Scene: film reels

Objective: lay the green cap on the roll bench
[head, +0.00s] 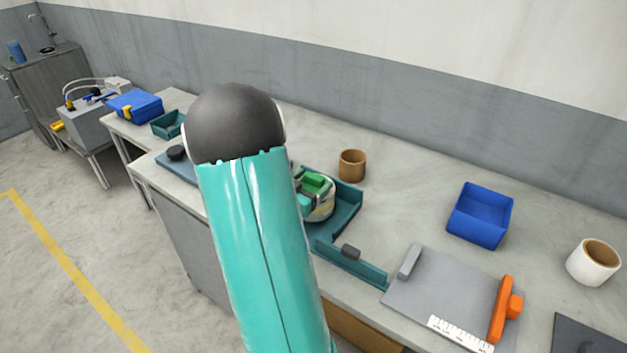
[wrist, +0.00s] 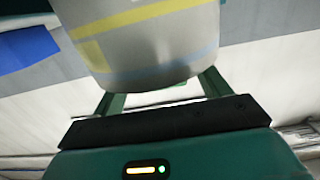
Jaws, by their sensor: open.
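A bright green piece that looks like the green cap (head: 316,181) sits at the top of a silvery roll with yellow bands (head: 325,207), just right of my arm in the head view. My arm hides part of both. The roll stands in a teal holder (head: 347,217) on the long pale bench (head: 405,215), which I take to be the roll bench. In the wrist view the banded roll (wrist: 155,45) fills the upper middle. My gripper (wrist: 162,92) is open, with a dark green finger towards each side of the roll. The cap is not clear in the wrist view.
A brown cardboard core (head: 352,166), a blue bin (head: 480,215) and a white roll (head: 594,262) stand on the bench. A grey board with an orange handle (head: 502,310) lies at the front right. Bare bench lies between core and bin.

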